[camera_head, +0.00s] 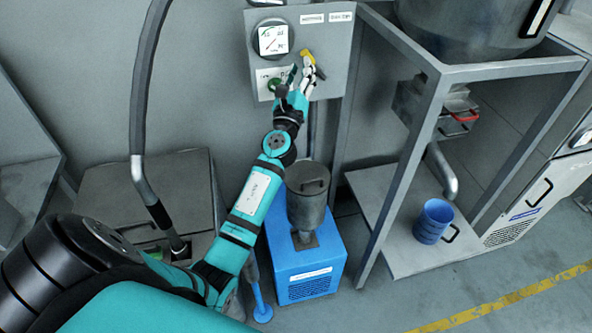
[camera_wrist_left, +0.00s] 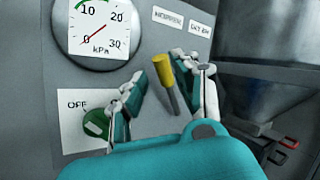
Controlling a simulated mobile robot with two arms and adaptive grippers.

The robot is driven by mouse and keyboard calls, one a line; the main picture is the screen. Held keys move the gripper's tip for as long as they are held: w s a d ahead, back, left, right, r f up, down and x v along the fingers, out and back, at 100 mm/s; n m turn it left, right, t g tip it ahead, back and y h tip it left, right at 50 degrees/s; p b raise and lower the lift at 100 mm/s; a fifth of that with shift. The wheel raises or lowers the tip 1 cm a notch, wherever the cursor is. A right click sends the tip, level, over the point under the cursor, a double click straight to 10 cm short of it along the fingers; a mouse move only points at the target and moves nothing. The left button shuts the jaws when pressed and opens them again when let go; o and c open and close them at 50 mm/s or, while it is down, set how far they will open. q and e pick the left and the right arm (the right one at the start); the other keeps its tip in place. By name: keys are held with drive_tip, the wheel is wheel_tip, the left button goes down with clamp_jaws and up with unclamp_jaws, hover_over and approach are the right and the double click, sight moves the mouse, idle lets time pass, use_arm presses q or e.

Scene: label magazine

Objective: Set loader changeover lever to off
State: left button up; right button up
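A lever with a yellow grip (camera_head: 307,57) is on the grey wall panel (camera_head: 338,68). In the left wrist view the yellow grip (camera_wrist_left: 182,74) points up, with a grey stem below it. A green rotary knob (camera_head: 274,85) sits on a white plate, left of the lever; the left wrist view shows this knob (camera_wrist_left: 96,124) beside the word OFF. My left gripper (camera_head: 300,76) is open in front of the panel. In the left wrist view its fingers (camera_wrist_left: 168,92) stand apart on either side of the lever; contact cannot be told. My right gripper is out of view.
A round gauge (camera_head: 273,39) sits above the knob. A grey metal frame (camera_head: 400,150) stands to the right, with a red-handled part (camera_head: 463,117) and a blue mug (camera_head: 434,221). A blue unit (camera_head: 306,270) stands on the floor below my left arm.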

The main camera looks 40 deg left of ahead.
use_arm(q)
drive_tip(key=b+v, duration=0.3)
drive_tip(key=v, duration=0.9)
wheel_tip(320, 180, down, 20)
drive_tip(key=d+n+g+h+b, duration=0.1)
drive_tip(key=n+g+h, duration=0.1)
drive_tip(key=n, duration=0.3)
drive_tip(key=shift+w+g+h+b, duration=0.3)
drive_tip(key=shift+w+g+b, duration=0.1)
drive_tip(key=shift+g, duration=0.5)
drive_tip(key=shift+s, duration=0.1)
